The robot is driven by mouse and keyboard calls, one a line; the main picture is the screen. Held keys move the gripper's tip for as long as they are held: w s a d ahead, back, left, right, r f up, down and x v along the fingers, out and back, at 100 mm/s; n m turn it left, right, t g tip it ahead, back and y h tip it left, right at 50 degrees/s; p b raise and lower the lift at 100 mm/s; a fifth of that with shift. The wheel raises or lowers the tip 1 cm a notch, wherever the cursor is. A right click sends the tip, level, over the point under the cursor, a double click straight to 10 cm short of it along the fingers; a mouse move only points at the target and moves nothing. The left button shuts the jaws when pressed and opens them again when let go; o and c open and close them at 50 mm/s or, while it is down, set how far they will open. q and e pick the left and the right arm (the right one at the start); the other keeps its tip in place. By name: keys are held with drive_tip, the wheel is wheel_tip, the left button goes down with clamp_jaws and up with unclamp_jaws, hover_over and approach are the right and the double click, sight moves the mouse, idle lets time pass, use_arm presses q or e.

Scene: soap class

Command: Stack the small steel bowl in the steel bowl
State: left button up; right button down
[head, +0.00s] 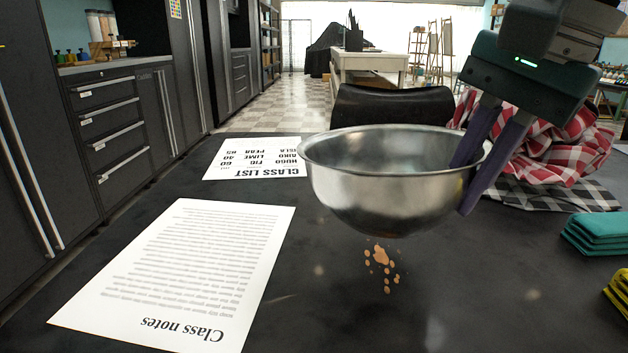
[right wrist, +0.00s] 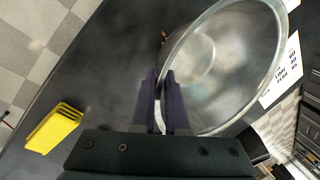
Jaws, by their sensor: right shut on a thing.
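The small steel bowl (head: 385,190) is shiny and round, and hangs roughly level over the dark table. My right gripper (head: 462,188) is shut on its right rim, one finger inside the wall and one outside. The right wrist view also shows the bowl (right wrist: 240,65) with my right gripper's fingers (right wrist: 161,78) across its rim. No second bowl shows in either view, so I name this one from the task; its size alone does not settle which it is. My left gripper is not in view.
Orange-brown spots (head: 381,257) mark the table (head: 330,310) below the bowl. Class notes (head: 180,270) and a class list (head: 255,158) lie left. A red checked cloth (head: 560,145), teal cloths (head: 595,235) and a yellow stack (head: 618,290) are right. A black chair (head: 390,107) stands behind.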

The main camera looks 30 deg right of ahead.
wheel_tip(320, 180, up, 12)
drive_tip(key=p, duration=0.7)
drive_tip(key=shift+p, duration=0.35)
